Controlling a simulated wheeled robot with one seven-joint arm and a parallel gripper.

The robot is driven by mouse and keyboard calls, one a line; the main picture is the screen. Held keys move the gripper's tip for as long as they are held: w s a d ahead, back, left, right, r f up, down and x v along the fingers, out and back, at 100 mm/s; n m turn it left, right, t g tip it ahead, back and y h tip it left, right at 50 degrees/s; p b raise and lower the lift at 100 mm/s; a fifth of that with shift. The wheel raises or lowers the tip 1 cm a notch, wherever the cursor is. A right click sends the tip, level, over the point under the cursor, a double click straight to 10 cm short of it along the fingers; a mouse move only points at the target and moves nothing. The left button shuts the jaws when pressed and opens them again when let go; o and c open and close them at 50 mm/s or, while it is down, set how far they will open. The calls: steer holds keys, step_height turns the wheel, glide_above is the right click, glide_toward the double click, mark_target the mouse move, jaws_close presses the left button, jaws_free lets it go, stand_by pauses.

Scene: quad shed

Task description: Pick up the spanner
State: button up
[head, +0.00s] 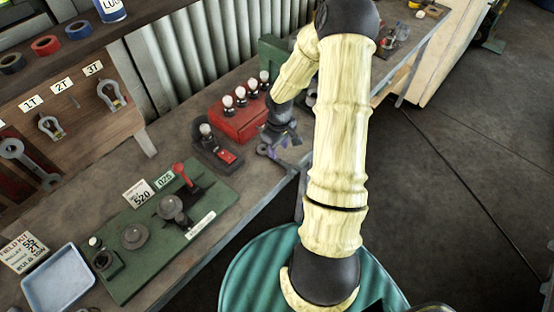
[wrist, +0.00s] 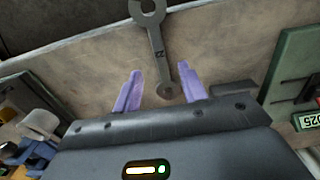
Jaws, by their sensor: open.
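A grey spanner (wrist: 157,45) lies on the bench in the wrist view. Its open jaw is at the top of the picture, near the bench edge, and its small ring end is toward me. My gripper (wrist: 161,80) is open, with one purple finger on each side of the spanner's ring end. I see a gap on both sides, and neither finger appears to touch it. In the head view my gripper (head: 281,140) is low over the bench near its front edge. There the spanner is small and hard to tell from the fingers.
A red box with white-topped knobs (head: 240,122) and a small dark stand with a red part (head: 216,150) are close left of my gripper. A green board with fittings (head: 150,240) and a pale tray (head: 59,280) are nearer. Another spanner (head: 28,162) hangs on the wooden rack.

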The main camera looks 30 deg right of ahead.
mark_target(278, 159)
steer(key=f, duration=0.3)
steer(key=f+p, duration=0.1)
steer(key=f, duration=0.1)
steer(key=shift+w+a, duration=0.1)
steer(key=shift+w, duration=0.15)
steer(key=shift+r, duration=0.1)
jaws_close()
